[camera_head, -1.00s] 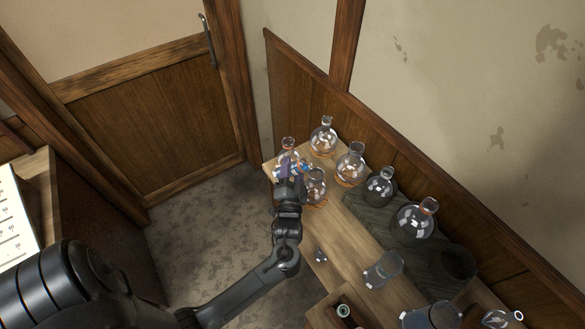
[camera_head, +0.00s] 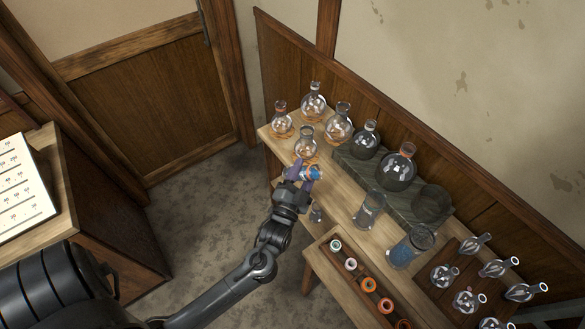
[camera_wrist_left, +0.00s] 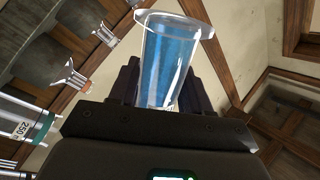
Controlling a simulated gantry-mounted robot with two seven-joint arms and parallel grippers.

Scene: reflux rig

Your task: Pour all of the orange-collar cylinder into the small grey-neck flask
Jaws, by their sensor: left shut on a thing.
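My left gripper (camera_head: 304,174) is shut on a clear glass cylinder (camera_head: 312,173) holding blue liquid. The cylinder lies tilted over the bench's near edge, just in front of a round flask (camera_head: 305,145). In the left wrist view the cylinder (camera_wrist_left: 168,60) stands out between my fingers, its blue content well visible; its collar is not clear there. A smaller round flask with a greyish neck (camera_head: 366,138) stands on the dark slab; I cannot tell for sure that it is the grey-neck one. My right gripper is not in view.
Several round flasks (camera_head: 312,102) crowd the bench's far end. A larger flask with an orange-brown collar (camera_head: 398,168) stands on the dark slab (camera_head: 395,199). Beakers (camera_head: 369,210), a rack of collared cylinders (camera_head: 350,289) and a wooden board of small flasks (camera_head: 430,293) are nearer.

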